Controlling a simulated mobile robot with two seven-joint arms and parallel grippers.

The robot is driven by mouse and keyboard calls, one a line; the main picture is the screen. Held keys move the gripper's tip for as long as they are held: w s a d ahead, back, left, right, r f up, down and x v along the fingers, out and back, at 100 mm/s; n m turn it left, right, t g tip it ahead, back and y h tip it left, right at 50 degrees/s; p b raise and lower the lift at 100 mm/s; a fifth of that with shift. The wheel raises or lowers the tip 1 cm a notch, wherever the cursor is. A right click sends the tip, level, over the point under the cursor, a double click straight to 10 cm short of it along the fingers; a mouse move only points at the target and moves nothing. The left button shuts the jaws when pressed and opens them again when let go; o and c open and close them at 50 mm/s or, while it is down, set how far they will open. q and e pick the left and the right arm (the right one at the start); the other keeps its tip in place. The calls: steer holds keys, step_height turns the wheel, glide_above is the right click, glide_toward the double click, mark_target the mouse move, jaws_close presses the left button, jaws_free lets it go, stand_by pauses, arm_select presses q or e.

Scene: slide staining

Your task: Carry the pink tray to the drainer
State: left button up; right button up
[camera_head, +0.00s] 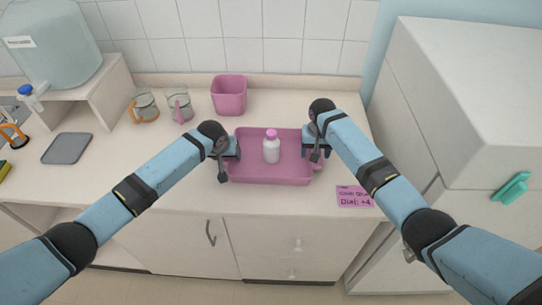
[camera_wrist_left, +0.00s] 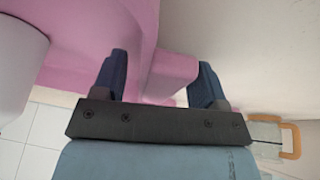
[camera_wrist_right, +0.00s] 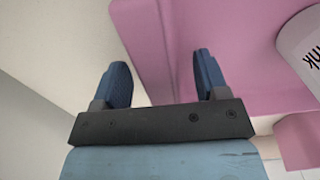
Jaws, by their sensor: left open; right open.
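The pink tray (camera_head: 295,178) lies on the counter with a white bottle (camera_head: 271,153) with a pink cap standing in it. My left gripper (camera_head: 231,152) is open at the tray's left end. In the left wrist view, a pink handle (camera_wrist_left: 172,70) of the tray lies between its open fingers (camera_wrist_left: 158,72). My right gripper (camera_head: 315,150) is open at the right end. I cannot identify a drainer.
A pink bin (camera_head: 229,96) and two glass jugs (camera_head: 180,104) (camera_head: 145,106) stand behind the tray. A grey mat (camera_head: 67,148) lies to the left, near a raised shelf (camera_head: 95,95) with a water tank. A white cabinet (camera_head: 470,100) stands right. A pink note (camera_head: 355,197) is at the counter's front.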

arm_select(q)
steer(key=c, duration=1.2)
arm_select(e)
steer(key=c, duration=1.2)
steer(key=shift+r, duration=0.1)
